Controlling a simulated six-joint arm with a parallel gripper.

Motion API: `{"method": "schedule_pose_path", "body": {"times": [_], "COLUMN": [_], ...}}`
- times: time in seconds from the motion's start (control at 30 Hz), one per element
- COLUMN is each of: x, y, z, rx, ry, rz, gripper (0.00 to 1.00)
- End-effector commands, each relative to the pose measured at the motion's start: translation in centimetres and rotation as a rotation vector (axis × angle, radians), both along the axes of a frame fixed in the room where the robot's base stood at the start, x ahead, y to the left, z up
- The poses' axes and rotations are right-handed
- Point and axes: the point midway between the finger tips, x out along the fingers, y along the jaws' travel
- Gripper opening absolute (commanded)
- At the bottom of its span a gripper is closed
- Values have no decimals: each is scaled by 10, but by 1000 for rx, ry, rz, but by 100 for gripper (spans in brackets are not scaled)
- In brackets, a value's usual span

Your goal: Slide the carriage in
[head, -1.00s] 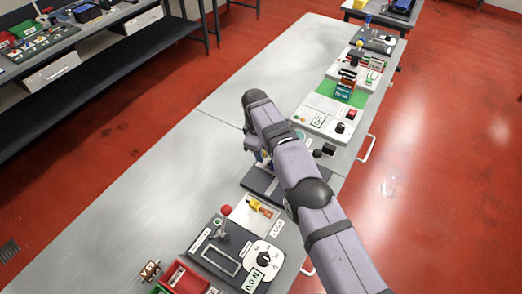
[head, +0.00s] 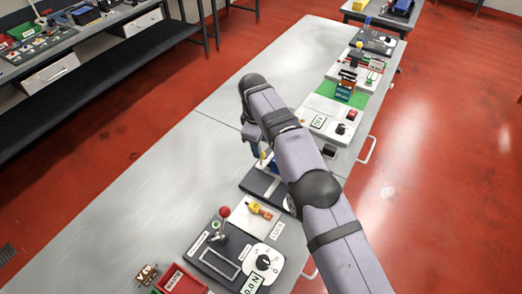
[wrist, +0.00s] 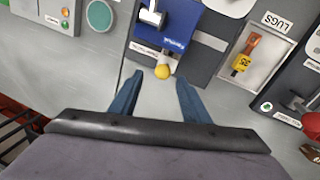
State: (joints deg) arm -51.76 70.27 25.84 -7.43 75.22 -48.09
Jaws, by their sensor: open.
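The blue carriage (wrist: 172,32) sits in a dark grey base (wrist: 205,50) at the top of the wrist view, with a white label on it. A yellow ball knob (wrist: 163,71) sticks out from its near edge. My gripper (wrist: 160,80) is open, one blue finger on each side of the knob, and the knob looks apart from both fingers. In the head view the dark base (head: 262,182) shows beneath my arm, with a bit of blue and yellow (head: 263,157) beside my wrist. My arm hides most of the carriage there.
A lugs panel (wrist: 268,48) with a yellow-orange lug (wrist: 243,62) lies right of the base. Red bins (head: 180,279) and a lever panel (head: 225,255) lie nearer. The table's left side (head: 150,190) is clear.

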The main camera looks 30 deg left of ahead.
Motion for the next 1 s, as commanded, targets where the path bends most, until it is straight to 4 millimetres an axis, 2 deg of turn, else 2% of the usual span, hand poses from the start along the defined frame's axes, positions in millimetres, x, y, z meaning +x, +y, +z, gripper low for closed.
{"method": "schedule_pose_path", "body": {"times": [0.1,0.3,0.8,0.93,1.0], "x": [-3,-5,-5,3,10], "y": [0,-1,-2,-12,-24], "z": [14,26,27,33,38], "rx": [2,0,0,1,5], "ry": [-2,0,1,5,11], "rz": [0,1,-2,-36,-77], "gripper": [43,43,43,43,43]}}
